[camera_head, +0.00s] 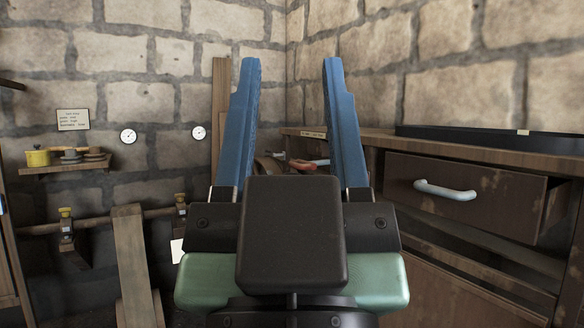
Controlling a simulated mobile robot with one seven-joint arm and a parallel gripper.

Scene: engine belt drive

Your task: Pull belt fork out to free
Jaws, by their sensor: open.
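My gripper (291,68) fills the middle of the view, its two blue fingers pointing up and spread wide apart. Nothing is held between them. Beyond the gap between the fingers, a small orange-red handle-like piece (308,164) with a grey part beside it shows near the bench's left end. It is small and partly hidden by my right finger, so I cannot tell whether it is the belt fork. A broad brown belt (136,265) hangs at the left over a horizontal shaft (100,221), well left of my gripper.
A wooden bench (360,141) with a drawer (463,197) and pale handle (445,190) stands at the right. A black tray (490,140) lies on it. A wall shelf (66,168) holds a yellow pot (38,157). Two gauges and a notice (73,119) hang on the stone wall.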

